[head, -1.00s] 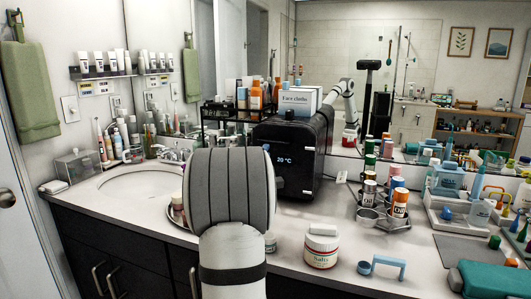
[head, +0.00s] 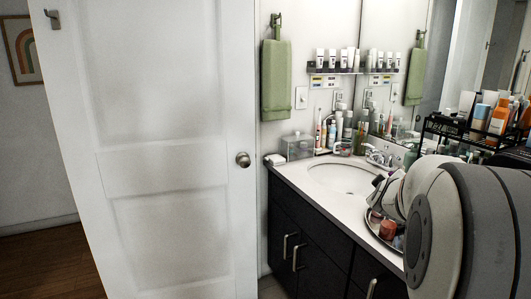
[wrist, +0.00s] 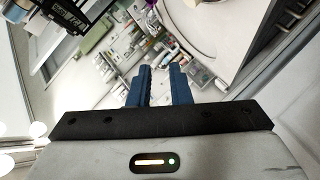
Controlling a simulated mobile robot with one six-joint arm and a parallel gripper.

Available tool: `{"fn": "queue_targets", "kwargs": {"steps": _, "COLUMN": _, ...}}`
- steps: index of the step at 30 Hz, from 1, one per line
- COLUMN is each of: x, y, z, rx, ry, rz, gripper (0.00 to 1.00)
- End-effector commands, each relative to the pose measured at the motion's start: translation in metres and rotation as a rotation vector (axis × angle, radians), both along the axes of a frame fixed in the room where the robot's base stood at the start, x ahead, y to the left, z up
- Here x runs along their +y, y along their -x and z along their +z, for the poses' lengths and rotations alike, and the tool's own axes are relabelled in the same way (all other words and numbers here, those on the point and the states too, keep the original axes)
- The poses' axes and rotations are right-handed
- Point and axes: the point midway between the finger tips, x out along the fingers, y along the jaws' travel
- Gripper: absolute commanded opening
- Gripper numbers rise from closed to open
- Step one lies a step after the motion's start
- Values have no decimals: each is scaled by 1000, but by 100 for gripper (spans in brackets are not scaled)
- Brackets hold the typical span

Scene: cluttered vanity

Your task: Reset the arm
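My arm fills the lower right of the head view, over the counter; its bulky grey-and-white links hide the counter's right part. My gripper (wrist: 160,82) shows in the wrist view with two blue fingers. A narrow gap lies between the fingers, with nothing held in it. I cannot make out the fingertips in the head view. The wrist view is tilted and shows the counter and bottles beyond the fingers.
A white door (head: 170,150) with a round knob stands at the left. The vanity counter (head: 290,178) holds a sink (head: 345,178), a clear box (head: 298,146), several bottles and a round tray (head: 378,236). A black rack (head: 450,130) of bottles stands behind my arm.

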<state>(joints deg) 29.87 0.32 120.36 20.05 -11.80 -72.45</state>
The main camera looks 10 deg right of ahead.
Motion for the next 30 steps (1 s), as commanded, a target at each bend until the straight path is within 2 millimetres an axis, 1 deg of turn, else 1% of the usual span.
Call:
{"fn": "queue_targets", "kwargs": {"steps": 1, "x": 43, "y": 3, "z": 6, "rx": 22, "ry": -105, "rz": 58, "gripper": 18}}
{"fn": "queue_targets", "kwargs": {"steps": 2, "x": 65, "y": 7, "z": 3, "rx": 42, "ry": -173, "rz": 80, "gripper": 18}}
{"fn": "queue_targets", "kwargs": {"steps": 3, "x": 95, "y": 15, "z": -2, "rx": 75, "ry": -261, "rz": 105, "gripper": 18}}
{"fn": "queue_targets", "kwargs": {"steps": 4, "x": 117, "y": 23, "z": -5, "rx": 105, "ry": -326, "rz": 119, "gripper": 18}}
{"fn": "queue_targets", "kwargs": {"steps": 5, "x": 138, "y": 32, "z": -9, "rx": 137, "ry": -390, "rz": 128, "gripper": 18}}
{"fn": "queue_targets", "kwargs": {"steps": 6, "x": 164, "y": 47, "z": -13, "rx": 183, "ry": -472, "rz": 132, "gripper": 18}}
{"fn": "queue_targets", "kwargs": {"steps": 8, "x": 201, "y": 74, "z": -21, "rx": 267, "ry": -582, "rz": 123, "gripper": 18}}
{"fn": "queue_targets", "kwargs": {"steps": 9, "x": 222, "y": 94, "z": -25, "rx": 324, "ry": -647, "rz": 105, "gripper": 18}}
{"fn": "queue_targets", "kwargs": {"steps": 11, "x": 248, "y": 126, "z": -31, "rx": 410, "ry": -726, "rz": 64, "gripper": 18}}
{"fn": "queue_targets", "kwargs": {"steps": 12, "x": 262, "y": 148, "z": -35, "rx": 465, "ry": -767, "rz": 29, "gripper": 18}}
{"fn": "queue_targets", "kwargs": {"steps": 15, "x": 284, "y": 194, "z": -42, "rx": 577, "ry": -832, "rz": -65, "gripper": 18}}
{"fn": "queue_targets", "kwargs": {"steps": 18, "x": 293, "y": 226, "z": -47, "rx": 646, "ry": -860, "rz": -146, "gripper": 18}}
{"fn": "queue_targets", "kwargs": {"steps": 19, "x": 294, "y": 232, "z": -48, "rx": 658, "ry": -863, "rz": -163, "gripper": 18}}
{"fn": "queue_targets", "kwargs": {"steps": 22, "x": 296, "y": 244, "z": -50, "rx": 681, "ry": -869, "rz": -199, "gripper": 18}}
{"fn": "queue_targets", "kwargs": {"steps": 30, "x": 296, "y": 245, "z": -52, "rx": 683, "ry": -872, "rz": -205, "gripper": 18}}
